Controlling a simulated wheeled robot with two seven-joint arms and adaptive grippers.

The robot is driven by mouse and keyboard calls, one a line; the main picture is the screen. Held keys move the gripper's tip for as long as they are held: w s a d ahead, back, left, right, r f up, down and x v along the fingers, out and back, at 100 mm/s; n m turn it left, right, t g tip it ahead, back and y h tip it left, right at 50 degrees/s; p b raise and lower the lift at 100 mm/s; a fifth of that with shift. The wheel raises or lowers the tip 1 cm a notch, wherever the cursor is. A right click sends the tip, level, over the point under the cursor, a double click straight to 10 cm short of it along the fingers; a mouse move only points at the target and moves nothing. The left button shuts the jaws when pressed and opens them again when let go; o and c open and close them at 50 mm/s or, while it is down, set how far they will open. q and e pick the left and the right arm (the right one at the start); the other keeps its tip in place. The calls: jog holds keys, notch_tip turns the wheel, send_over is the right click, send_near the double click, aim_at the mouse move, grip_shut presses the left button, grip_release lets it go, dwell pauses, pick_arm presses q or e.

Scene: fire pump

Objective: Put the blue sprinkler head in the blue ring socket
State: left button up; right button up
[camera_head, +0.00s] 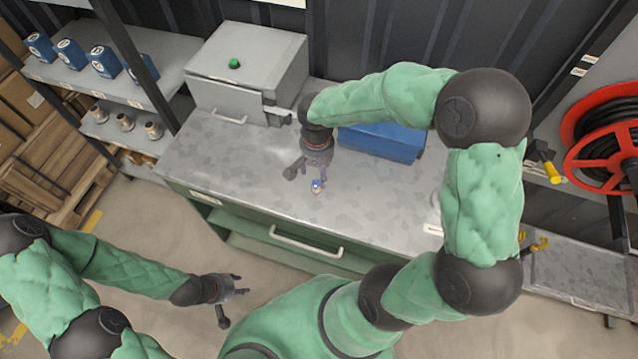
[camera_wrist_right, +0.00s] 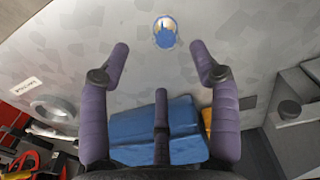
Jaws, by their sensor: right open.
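The small blue sprinkler head (camera_head: 316,187) stands on the grey worktop near its front edge. My right gripper (camera_head: 306,178) is above the worktop beside it, open and empty. In the right wrist view the sprinkler head (camera_wrist_right: 165,32) lies a little beyond the gap between the spread fingertips (camera_wrist_right: 159,50), apart from both. My left gripper (camera_head: 236,298) is open and empty over the floor in front of the bench. I cannot make out a blue ring socket in either view. A pale ring (camera_wrist_right: 54,108) shows at the left of the wrist view, with no blue visible on it.
A blue box (camera_head: 384,142) stands on the worktop behind my right gripper. A grey metal cabinet (camera_head: 245,75) stands at the back left. A red hose reel (camera_head: 605,140) is at right. The worktop left of my right gripper is clear.

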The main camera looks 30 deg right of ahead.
aim_at(316, 182)
jog(key=f, duration=0.3)
jog(key=f+b, duration=0.1)
jog(key=f, duration=0.5)
jog(key=shift+w+f+b, duration=0.3)
jog(key=shift+w, duration=0.05)
jog(key=shift+r, duration=0.1)
grip_shut()
